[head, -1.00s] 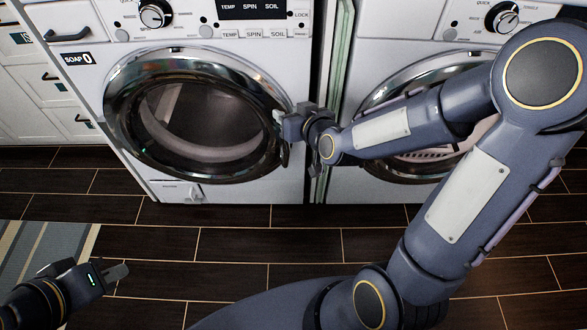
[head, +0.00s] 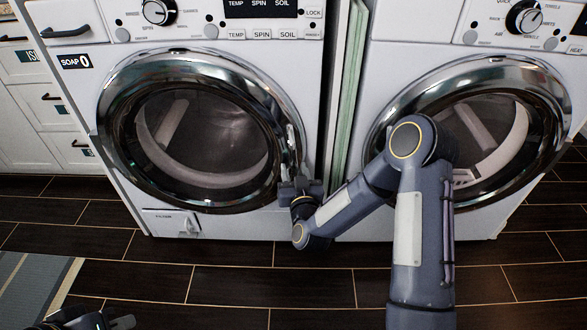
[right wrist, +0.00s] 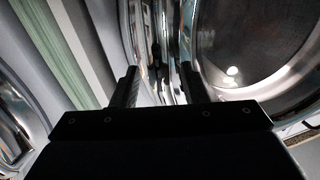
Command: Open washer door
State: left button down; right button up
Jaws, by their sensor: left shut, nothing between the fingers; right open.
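The left washer (head: 225,60) has a round door with a chrome rim (head: 120,150) and dark glass (head: 205,130). The door looks closed or nearly so; I cannot tell if there is a small gap. A handle piece (head: 292,140) shows on the rim's right side. My right gripper (head: 297,182) is at the lower right of that rim, just below the handle piece. In the right wrist view its open fingers (right wrist: 160,85) stand either side of the chrome edge, with no grip visible. My left gripper (head: 122,322) is shut and empty, low at the left, partly cut off.
A second washer (head: 400,50) with a closed-looking round door stands at the right, partly behind my right arm. A narrow gap with a greenish panel (head: 350,90) separates the machines. White drawers (head: 45,110) stand at left. The dark tiled floor (head: 230,285) is clear, with a striped rug (head: 30,285).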

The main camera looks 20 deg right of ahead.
jog(key=shift+w+d, duration=0.1)
jog(key=shift+w, duration=1.05)
jog(key=shift+c, duration=0.2)
grip_shut()
